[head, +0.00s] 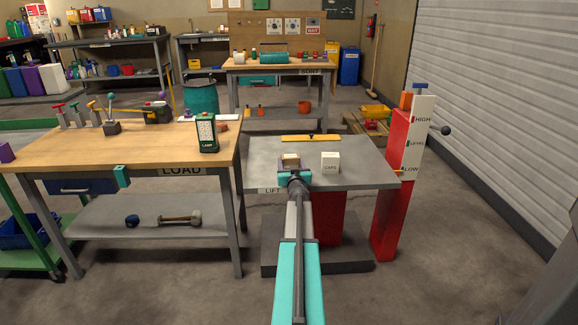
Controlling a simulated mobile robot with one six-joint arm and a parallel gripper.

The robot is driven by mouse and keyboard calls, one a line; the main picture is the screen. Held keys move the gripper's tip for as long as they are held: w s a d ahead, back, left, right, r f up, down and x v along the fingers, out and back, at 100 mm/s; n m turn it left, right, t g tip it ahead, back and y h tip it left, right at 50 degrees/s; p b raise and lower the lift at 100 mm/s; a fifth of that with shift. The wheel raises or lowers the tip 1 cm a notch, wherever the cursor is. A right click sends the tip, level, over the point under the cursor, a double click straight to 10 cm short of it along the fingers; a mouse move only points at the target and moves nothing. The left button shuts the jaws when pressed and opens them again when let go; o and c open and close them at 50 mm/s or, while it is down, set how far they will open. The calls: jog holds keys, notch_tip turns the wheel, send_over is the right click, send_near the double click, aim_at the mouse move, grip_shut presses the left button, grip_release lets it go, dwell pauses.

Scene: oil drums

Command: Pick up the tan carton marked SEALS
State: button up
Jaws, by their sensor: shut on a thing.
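A small tan carton (290,158) shows just beyond the end of my arm, above the left part of the grey lift table (358,173). My gripper (292,168) is shut on this carton. Its marking is not visible from here, and my arm hides its lower front. I cannot tell whether the carton touches the table top. A white carton marked CAPS (330,162) stands upright on the table to the right of my gripper, apart from it.
A yellow bar (311,138) lies along the table's back edge. A red and white post (405,165) with HIGH, LEVEL and LOW marks stands at the right. The table's right part is clear.

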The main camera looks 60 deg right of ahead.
aim_at(290, 156)
jog(key=shift+r+p, duration=0.95)
jog(key=shift+r, duration=0.65)
jog(key=shift+s+a+r, duration=0.1)
jog(key=shift+a+r, duration=0.05)
jog(key=r+p+v, duration=0.1)
jog(key=p+v, duration=0.1)
jog(key=v, duration=1.3)
jog(key=shift+a, duration=0.35)
jog(key=shift+s+r, duration=0.1)
jog(key=shift+r, duration=0.05)
